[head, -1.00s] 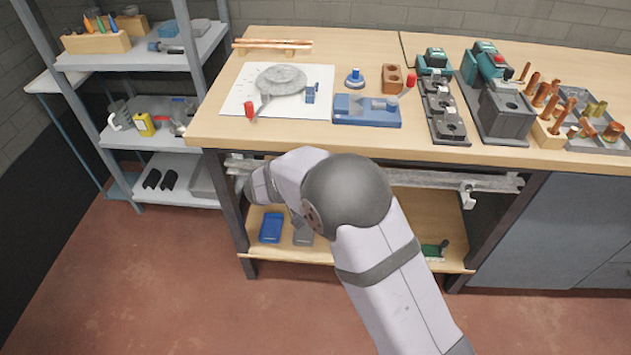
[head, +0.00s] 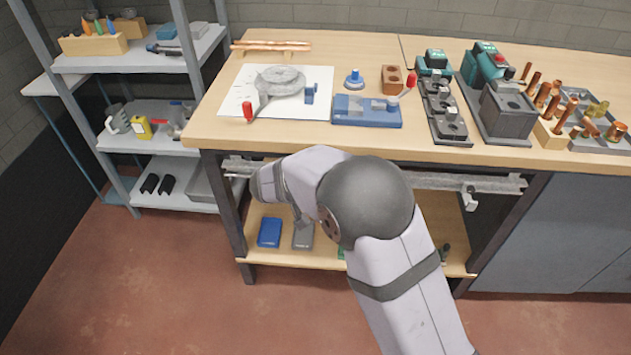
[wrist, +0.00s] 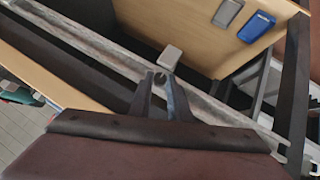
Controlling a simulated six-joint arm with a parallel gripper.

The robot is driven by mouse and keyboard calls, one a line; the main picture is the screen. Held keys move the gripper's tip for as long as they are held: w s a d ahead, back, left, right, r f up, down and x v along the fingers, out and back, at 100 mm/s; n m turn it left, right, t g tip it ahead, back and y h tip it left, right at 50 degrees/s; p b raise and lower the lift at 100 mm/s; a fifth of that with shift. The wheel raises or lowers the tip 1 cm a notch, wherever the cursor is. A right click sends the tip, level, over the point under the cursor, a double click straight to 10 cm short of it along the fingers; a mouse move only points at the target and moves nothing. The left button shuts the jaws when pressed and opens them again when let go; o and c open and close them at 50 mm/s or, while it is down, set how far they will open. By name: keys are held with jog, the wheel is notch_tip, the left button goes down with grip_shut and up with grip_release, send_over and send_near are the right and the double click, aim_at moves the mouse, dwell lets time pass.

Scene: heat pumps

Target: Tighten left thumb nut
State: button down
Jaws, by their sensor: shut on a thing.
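In the wrist view my gripper (wrist: 161,79) has its two dark fingers close together around a small dark piece at the rail, apparently the left thumb nut; its shape is too small to make out. A light grey block (wrist: 170,57) sits just beyond the fingertips. The grey metal rail (wrist: 215,106) runs diagonally behind the fingers. In the head view the rail (head: 435,182) hangs under the bench's front edge. My arm hides the gripper and the left nut there. A metal clamp piece (head: 468,198) hangs at the rail's right part.
The wooden bench top (head: 290,135) lies above the rail, and a lower shelf (head: 285,212) lies beneath it. A blue case (head: 269,232) and a grey case (head: 303,234) lie on that shelf. A dark bench leg (head: 226,205) stands left of my arm.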

jog(key=shift+w+d+r+m+y+b, duration=0.25)
jog(key=shift+r+m+y+b, duration=0.2)
jog(key=shift+b, duration=0.9)
jog(key=shift+d+f+m+y+b, duration=0.2)
jog(key=shift+y+b, duration=0.35)
jog(key=shift+b, duration=0.45)
jog(key=shift+d+r+m+y+b, duration=0.1)
jog(key=shift+m+y+b, duration=0.15)
jog(key=shift+y+b, duration=0.5)
jog(key=shift+s+d+m+y+b, duration=0.1)
jog(key=shift+d+m+y+b, duration=0.2)
jog(key=shift+b, duration=0.5)
jog(key=shift+a+y, duration=0.1)
jog(key=shift+y, duration=0.25)
jog(key=shift+m+y, duration=0.3)
jog(key=shift+y, duration=0.1)
jog(key=shift+p, duration=0.4)
